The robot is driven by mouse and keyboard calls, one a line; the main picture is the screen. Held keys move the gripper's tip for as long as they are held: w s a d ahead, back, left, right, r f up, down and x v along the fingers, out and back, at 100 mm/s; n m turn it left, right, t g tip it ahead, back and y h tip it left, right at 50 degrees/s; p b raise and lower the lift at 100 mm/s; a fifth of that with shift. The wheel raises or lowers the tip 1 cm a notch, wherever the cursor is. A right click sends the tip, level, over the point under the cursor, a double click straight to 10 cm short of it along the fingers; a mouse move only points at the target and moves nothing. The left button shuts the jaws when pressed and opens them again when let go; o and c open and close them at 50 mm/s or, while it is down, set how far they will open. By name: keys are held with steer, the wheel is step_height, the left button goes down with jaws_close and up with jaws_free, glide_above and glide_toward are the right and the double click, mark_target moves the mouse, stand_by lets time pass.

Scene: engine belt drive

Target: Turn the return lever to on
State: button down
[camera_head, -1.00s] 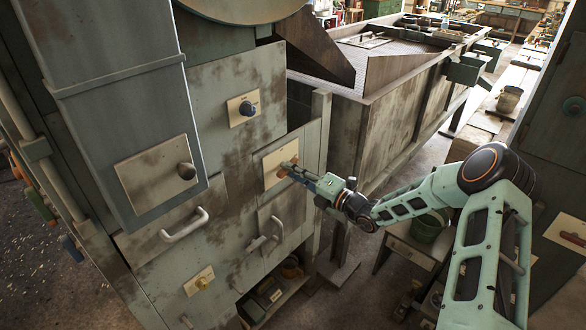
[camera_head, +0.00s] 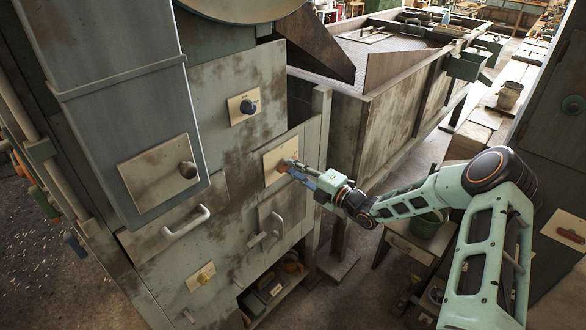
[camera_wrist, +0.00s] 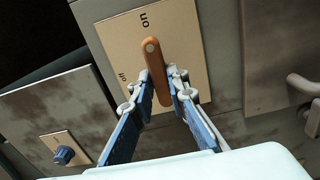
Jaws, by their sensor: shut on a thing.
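The return lever (camera_wrist: 155,75) is an orange bar with a round spot near its upper end, on a beige plate (camera_wrist: 185,30) in the wrist view. The plate reads "on" near the top and "off" at the lower left, both turned over in this view. The lever runs nearly upright there, its lower part between my fingers. My gripper (camera_wrist: 163,92) is shut on the lever. In the head view the lever (camera_head: 284,165) shows small at the tips of my gripper (camera_head: 294,168), which partly hides it on its plate (camera_head: 272,174).
A handle (camera_head: 276,228) on a small door is just below. A larger knob (camera_head: 188,170) juts out on the left panel. A long metal trough (camera_head: 400,110) stands behind my arm.

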steer(key=c, duration=1.9)
jaws_free()
steer(key=shift+d, duration=0.1)
steer(key=v, duration=1.2)
steer(key=shift+s, duration=0.1)
